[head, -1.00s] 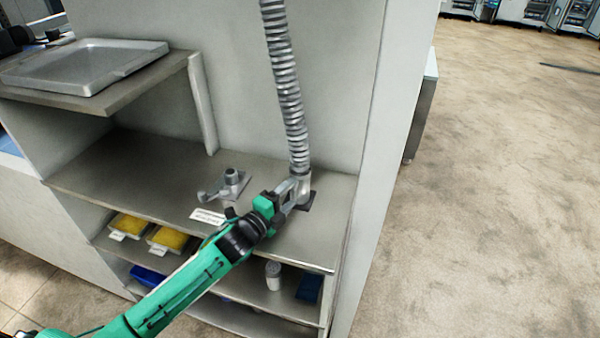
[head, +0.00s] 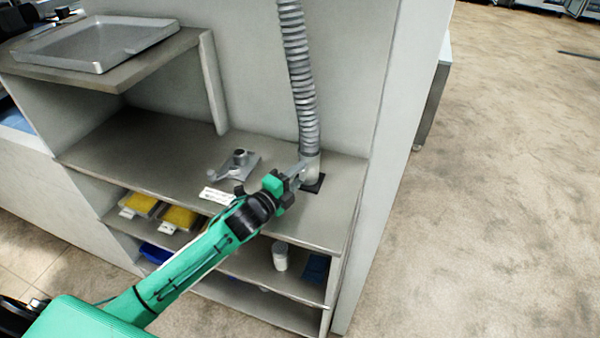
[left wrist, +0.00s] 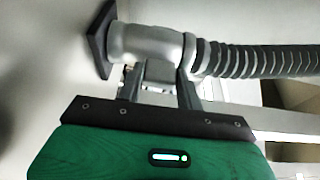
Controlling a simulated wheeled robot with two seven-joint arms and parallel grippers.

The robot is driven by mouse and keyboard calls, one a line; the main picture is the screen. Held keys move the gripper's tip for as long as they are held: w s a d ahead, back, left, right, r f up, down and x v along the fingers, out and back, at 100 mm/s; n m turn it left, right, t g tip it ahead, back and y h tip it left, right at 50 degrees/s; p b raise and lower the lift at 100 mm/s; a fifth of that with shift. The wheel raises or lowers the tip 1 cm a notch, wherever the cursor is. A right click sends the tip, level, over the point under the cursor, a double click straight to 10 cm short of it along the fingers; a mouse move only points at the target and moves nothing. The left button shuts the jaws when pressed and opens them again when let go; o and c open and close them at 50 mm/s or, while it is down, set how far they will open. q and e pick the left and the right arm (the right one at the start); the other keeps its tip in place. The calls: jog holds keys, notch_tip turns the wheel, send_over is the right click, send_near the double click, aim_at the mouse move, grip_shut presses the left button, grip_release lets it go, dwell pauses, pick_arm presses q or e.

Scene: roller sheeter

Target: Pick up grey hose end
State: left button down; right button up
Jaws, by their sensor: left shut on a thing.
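The grey ribbed hose (head: 299,80) hangs down the back panel to the right end of the shelf. Its smooth grey hose end (head: 311,167) stands upright at a dark square plate (head: 313,184) on the shelf top. My left gripper (head: 298,171) reaches in from the left and is shut on the hose end. In the left wrist view the two fingers (left wrist: 162,82) meet the smooth end piece (left wrist: 150,45), beside the start of the ribs. Whether the end touches the plate I cannot tell. My right gripper is not in view.
A metal fitting (head: 238,161) and a white label (head: 217,194) are left of the hose end. A metal tray (head: 95,45) lies on the upper left shelf. Yellow bins (head: 180,217) and a white canister (head: 280,256) stand below.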

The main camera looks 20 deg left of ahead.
pick_arm(q)
notch_tip(320, 180, up, 20)
jog(key=b, duration=0.4)
jog(key=shift+f, duration=0.1)
dwell(0.3)
